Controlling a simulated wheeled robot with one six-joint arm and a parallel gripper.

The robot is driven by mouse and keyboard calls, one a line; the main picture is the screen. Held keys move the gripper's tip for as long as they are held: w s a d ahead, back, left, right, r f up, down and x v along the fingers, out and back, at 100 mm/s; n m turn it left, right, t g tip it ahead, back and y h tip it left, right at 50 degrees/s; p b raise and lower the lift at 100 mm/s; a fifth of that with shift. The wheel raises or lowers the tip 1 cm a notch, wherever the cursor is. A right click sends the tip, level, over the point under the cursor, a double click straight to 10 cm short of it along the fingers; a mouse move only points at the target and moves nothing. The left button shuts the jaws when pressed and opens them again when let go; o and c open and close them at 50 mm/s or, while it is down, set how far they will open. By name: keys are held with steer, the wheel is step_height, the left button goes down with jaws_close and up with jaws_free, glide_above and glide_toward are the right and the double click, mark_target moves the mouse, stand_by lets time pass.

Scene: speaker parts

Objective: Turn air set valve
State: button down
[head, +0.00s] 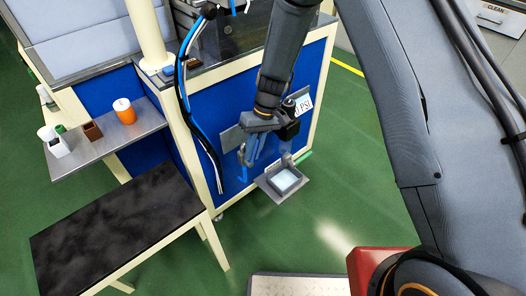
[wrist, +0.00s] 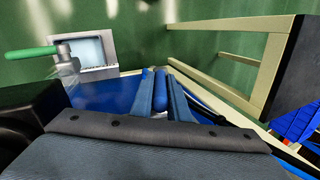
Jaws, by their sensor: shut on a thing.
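My gripper (head: 250,157) points down in front of the blue side panel of the workbench in the head view. In the wrist view, my gripper's blue-grey fingers (wrist: 162,78) are closed around a bright blue rod-like part (wrist: 160,92), which looks like the air set valve's handle. The rest of the valve is hidden behind the fingers and the wrist. A blue pipe piece (head: 242,172) shows just left of the fingers in the head view.
A small tray on a bracket (head: 267,184) sits right of my gripper, with a green-handled part (wrist: 30,52) near it in the wrist view. Blue and black hoses (head: 184,95) hang at the left. A dark bench (head: 120,225) stands lower left. Green floor is free at the right.

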steer(key=shift+d+f+g+y, duration=0.15)
steer(key=shift+d+g+y, duration=0.15)
steer(key=c, duration=1.7)
jaws_free()
steer(key=shift+a, duration=0.1)
steer(key=shift+w+r, duration=0.15)
steer(key=shift+r, duration=0.15)
steer(key=v, duration=0.7)
steer(key=shift+r, duration=0.1)
